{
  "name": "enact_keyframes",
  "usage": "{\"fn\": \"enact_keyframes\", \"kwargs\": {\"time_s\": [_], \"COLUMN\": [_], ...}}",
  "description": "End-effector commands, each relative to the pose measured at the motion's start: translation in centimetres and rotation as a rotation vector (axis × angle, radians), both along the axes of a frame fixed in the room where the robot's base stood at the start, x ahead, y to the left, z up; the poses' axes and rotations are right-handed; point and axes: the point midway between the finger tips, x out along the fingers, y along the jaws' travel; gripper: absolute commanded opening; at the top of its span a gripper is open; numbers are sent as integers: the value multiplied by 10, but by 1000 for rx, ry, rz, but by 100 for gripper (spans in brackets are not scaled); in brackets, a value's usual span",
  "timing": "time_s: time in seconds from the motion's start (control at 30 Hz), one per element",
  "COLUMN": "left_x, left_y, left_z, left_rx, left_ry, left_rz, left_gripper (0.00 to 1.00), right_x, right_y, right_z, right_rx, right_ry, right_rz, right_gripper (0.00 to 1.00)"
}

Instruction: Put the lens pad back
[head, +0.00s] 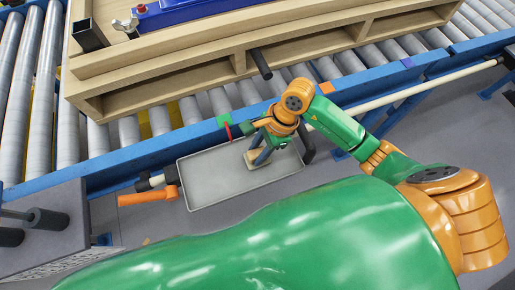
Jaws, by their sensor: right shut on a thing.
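My right gripper (260,157) points down over the right part of a shallow grey tray (205,194). It is shut on a small tan piece (268,178), which looks like the lens pad. The gripper's fingers and wrist partly cover the piece. I cannot tell whether the piece touches the tray floor or is held just above it. The rest of the tray looks empty. My left gripper is out of view.
A tool with an orange handle (148,196) lies left of the tray. Behind the tray runs a blue conveyor rail (160,147) with grey rollers (66,145). A wooden pallet (205,72) stands on the rollers. A dark block (45,218) with black cylinders is at the left.

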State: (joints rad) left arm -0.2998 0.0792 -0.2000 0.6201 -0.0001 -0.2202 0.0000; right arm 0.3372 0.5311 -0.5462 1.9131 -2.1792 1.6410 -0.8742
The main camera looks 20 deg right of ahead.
Motion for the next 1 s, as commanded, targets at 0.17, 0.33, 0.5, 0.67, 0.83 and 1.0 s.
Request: {"fn": "enact_keyframes", "kwargs": {"time_s": [0.17,0.33,0.5,0.67,0.83,1.0], "left_x": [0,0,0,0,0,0], "left_y": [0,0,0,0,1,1], "left_z": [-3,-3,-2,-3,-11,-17], "left_rx": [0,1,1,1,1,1], "left_ry": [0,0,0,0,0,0], "left_rz": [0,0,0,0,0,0], "left_gripper": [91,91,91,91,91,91], "right_x": [0,0,0,2,3,2], "right_y": [0,0,0,-5,-21,-37], "right_z": [-2,-2,-1,12,50,90], "right_rx": [0,0,1,1,-3,-2], "right_ry": [0,0,0,-5,-9,-7], "right_rz": [1,0,0,0,1,-1], "right_gripper": [50,66,66,66,66,66]}}
